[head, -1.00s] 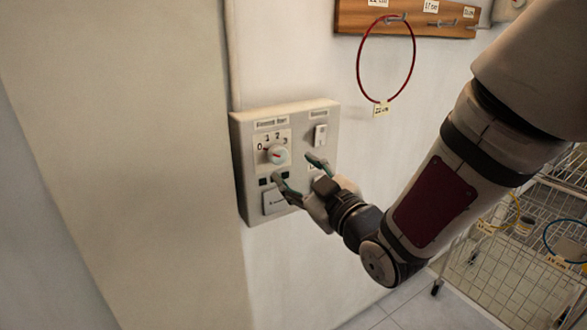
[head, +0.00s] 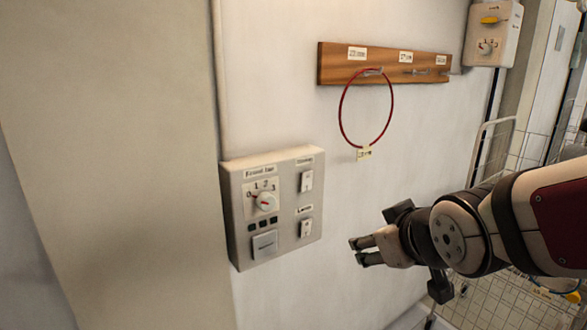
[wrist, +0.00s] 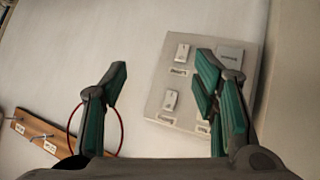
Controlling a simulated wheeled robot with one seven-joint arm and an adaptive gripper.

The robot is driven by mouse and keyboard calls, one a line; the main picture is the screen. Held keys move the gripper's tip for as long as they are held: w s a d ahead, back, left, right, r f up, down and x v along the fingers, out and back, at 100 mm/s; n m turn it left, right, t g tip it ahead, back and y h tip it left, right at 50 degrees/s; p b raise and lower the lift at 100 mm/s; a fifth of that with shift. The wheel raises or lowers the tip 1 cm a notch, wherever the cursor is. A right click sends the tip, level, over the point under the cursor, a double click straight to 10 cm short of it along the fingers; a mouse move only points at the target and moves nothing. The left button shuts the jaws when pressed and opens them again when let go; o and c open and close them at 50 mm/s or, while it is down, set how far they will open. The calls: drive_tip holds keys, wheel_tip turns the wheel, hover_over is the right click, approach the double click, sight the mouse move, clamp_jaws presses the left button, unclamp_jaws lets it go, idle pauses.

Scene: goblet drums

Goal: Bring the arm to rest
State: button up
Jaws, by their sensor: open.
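My gripper (head: 366,250) is in the head view at the right of the wall control panel (head: 285,185), clear of it. In the wrist view its green-padded fingers (wrist: 160,95) stand wide apart with nothing between them but wall and part of the panel behind. The panel is a pale box with a rotary knob (head: 266,201) marked with numbers, two rocker switches at its right side, a row of small dark buttons and a larger square button (head: 264,244). My arm comes in from the right edge of the head view.
A wooden hook rail (head: 335,65) is on the wall above, with a red ring (head: 342,112) hanging from it. A second control box (head: 491,35) is at the upper right. A wire cart (head: 490,315) stands behind my arm. The wall between panel and gripper is bare.

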drive_tip(key=s+d+r+m+g+p, duration=0.1)
drive_tip(key=s+d+m+g, duration=0.1)
drive_tip(key=s, duration=0.8)
drive_tip(key=s+d+m+g+h+p, duration=0.1)
drive_tip(key=s+d+m+g, duration=0.1)
drive_tip(key=s, duration=0.9)
drive_tip(key=shift+s+d+r+m+g, duration=0.25)
drive_tip(key=shift+d+r+m+g, duration=0.2)
drive_tip(key=shift+g, duration=0.65)
drive_tip(key=shift+f, duration=0.1)
drive_tip(key=shift+c, duration=0.5)
